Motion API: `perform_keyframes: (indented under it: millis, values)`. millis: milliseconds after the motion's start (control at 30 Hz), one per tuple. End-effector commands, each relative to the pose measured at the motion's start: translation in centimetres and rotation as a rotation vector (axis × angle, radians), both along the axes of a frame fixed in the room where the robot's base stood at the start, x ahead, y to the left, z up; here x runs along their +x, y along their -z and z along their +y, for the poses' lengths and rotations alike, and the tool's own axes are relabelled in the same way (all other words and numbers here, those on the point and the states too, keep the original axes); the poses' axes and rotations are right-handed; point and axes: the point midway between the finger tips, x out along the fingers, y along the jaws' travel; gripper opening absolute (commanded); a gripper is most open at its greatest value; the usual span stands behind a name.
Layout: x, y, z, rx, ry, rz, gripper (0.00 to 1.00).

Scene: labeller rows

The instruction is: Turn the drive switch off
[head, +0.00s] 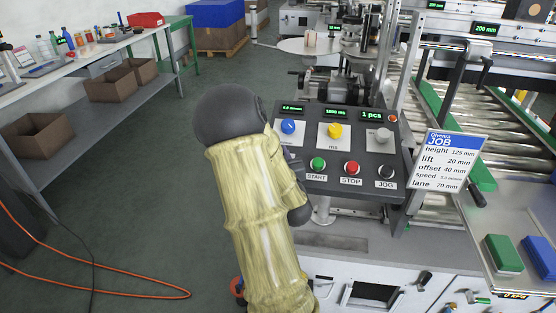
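No switch in the head view carries a readable drive label, so I cannot tell which one is the drive switch. The control panel (330,190) is dark and tilted. It has a green START button (318,164), a red STOP button (351,168) and a black JOG button (386,172). Above them are a blue knob (288,127), a yellow knob (334,130) and a grey knob (381,136). A small black handle (424,278) shows on the white cabinet front below. My sleeved arm covers the panel's left edge and part of the cabinet. My gripper is not visible.
A job card (449,160) stands right of the panel, before a roller conveyor (495,120). Green (503,253) and blue (537,254) blocks lie at lower right.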

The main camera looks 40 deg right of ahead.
Motion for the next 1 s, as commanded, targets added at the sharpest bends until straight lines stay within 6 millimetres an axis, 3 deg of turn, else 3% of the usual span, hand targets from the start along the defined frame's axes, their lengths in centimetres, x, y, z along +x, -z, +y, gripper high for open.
perform_keyframes:
  millis: [600,1000]
  values:
    - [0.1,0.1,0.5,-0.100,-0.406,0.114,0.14]
    - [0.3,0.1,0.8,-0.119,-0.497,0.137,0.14]
